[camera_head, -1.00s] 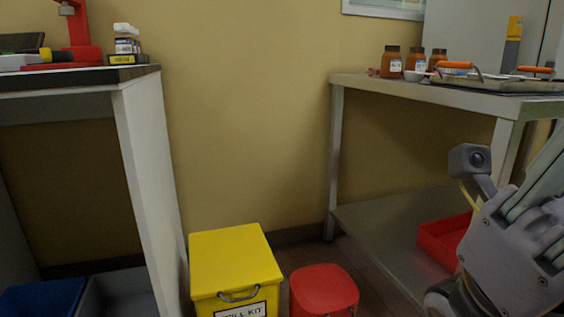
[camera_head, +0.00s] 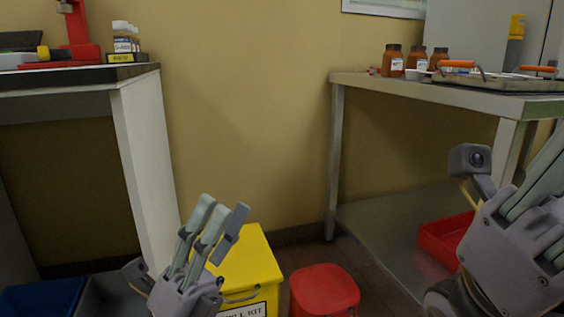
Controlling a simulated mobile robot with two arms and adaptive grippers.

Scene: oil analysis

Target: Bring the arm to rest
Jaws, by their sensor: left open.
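My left gripper (camera_head: 222,218) rises from the bottom edge, left of the middle, with its fingers pointing up. It is open and nothing shows between its fingers. It hangs in front of the yellow spill kit box and hides part of it. My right gripper (camera_head: 535,205) is at the right edge, in front of the right bench. Its finger ends run out of the picture, so its opening cannot be told.
The left bench (camera_head: 140,72) holds small bottles (camera_head: 122,40) and a red stand (camera_head: 78,35). The right bench (camera_head: 440,98) holds brown bottles (camera_head: 392,62) and a tray.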

